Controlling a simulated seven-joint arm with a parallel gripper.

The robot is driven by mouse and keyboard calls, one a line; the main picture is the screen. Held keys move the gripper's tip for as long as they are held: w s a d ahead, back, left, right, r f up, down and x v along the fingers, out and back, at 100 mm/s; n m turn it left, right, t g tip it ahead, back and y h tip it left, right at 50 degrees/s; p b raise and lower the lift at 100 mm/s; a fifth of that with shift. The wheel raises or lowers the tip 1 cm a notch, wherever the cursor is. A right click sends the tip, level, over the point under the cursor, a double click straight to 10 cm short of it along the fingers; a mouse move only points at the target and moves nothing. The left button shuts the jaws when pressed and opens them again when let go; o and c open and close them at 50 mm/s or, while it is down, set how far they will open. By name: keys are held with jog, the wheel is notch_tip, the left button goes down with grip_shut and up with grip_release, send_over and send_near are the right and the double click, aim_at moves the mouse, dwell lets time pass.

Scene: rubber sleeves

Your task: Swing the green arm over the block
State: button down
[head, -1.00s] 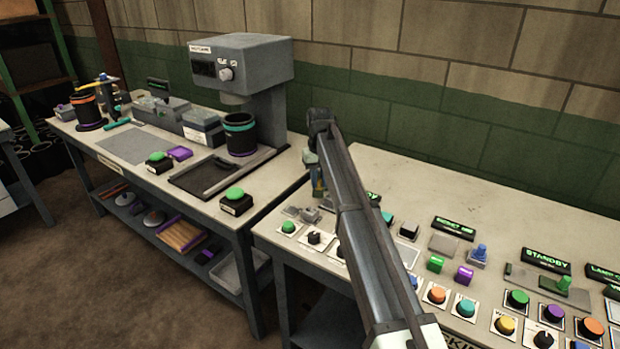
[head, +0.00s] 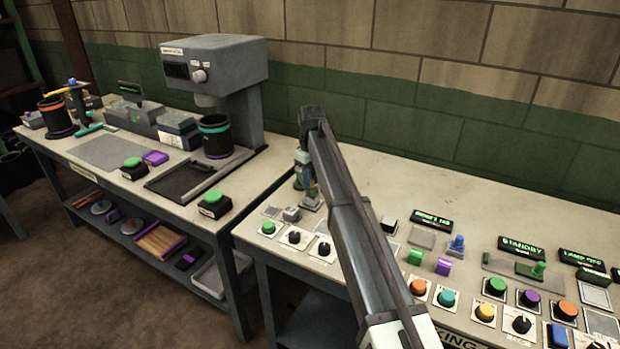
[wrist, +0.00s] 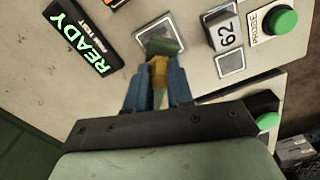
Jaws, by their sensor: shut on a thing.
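My gripper (wrist: 160,75) has its blue fingers closed around a tan and green piece in the wrist view. The green arm (wrist: 162,46) shows as a green end just past the fingertips, over a grey square plate; the rest of it is hidden by the fingers. The grey block marked 62 (wrist: 225,35) stands to the right of the green end, apart from it. In the head view my gripper (head: 306,185) points down at the bench, and the block (head: 291,214) sits just left and in front of it.
A READY display (wrist: 88,42) lies left of my gripper. A green PROBE button (wrist: 282,20) is beyond the block, and a bare square plate (wrist: 230,63) lies beside the block. Several knobs and buttons line the bench front. A grey machine (head: 215,80) stands on the left bench.

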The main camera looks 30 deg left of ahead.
jog(key=shift+w, duration=0.15)
jog(key=c, duration=1)
grip_release()
notch_tip(320, 180, up, 14)
jog(key=shift+f, duration=0.1)
